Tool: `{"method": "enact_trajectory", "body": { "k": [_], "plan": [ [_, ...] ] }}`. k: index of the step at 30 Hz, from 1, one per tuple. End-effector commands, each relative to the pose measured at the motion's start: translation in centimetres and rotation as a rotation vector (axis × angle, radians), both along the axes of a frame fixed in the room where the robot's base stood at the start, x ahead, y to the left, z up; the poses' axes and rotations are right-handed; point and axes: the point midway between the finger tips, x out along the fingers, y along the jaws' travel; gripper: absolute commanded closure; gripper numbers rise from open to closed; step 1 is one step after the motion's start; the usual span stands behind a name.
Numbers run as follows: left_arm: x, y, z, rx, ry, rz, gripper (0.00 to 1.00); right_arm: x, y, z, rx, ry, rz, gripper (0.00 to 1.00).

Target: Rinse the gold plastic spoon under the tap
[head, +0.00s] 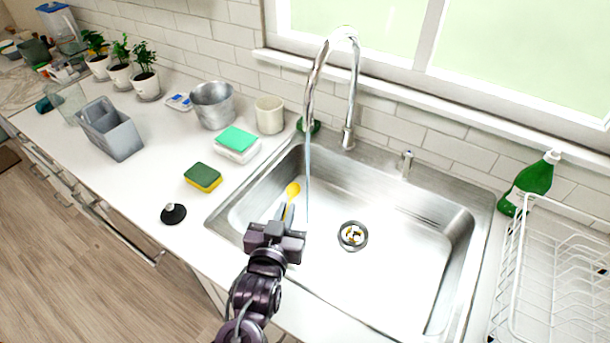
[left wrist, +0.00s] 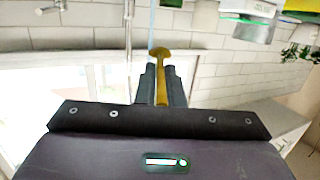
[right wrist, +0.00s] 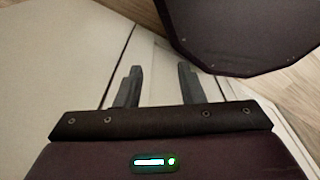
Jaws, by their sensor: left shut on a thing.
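The gold plastic spoon (head: 293,190) is in my left gripper (head: 285,213), above the left part of the steel sink (head: 385,215). My left gripper is shut on its handle, and the bowl points away from my arm. The spoon (left wrist: 160,55) also shows between the fingers in the left wrist view. The tall tap (head: 350,75) is running, and its thin water stream (head: 308,180) falls just right of the spoon. In the head view the spoon and stream look apart. In the right wrist view my right gripper (right wrist: 160,85) is open and empty.
A green and yellow sponge (head: 203,177), a black stopper (head: 173,213) and a grey caddy (head: 110,130) stand on the counter left of the sink. A white dish rack (head: 555,270) and a green bottle (head: 530,182) are at the right. The sink basin is clear around the drain (head: 353,236).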

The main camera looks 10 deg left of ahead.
Motion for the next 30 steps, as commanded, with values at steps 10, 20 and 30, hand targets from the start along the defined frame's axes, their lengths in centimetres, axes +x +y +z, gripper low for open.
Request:
{"method": "enact_trajectory", "body": {
  "k": [10, 20, 30],
  "plan": [
    [0.0, 0.0, 0.0, 0.0, 0.0, 0.0, 1.0, 0.0, -0.2, 0.0, -0.002, 0.001, 0.001, 0.65],
    [-1.5, 0.6, 1.7, 0.0, 0.001, 0.0, 1.0, 0.0, -0.3, 2.3, -0.003, 0.0, 0.001, 0.65],
    [-3.9, 1.6, 3.8, 0.002, 0.001, 0.0, 1.0, 0.0, -0.3, 5.2, -0.003, -0.001, 0.0, 0.65]
  ]
}}
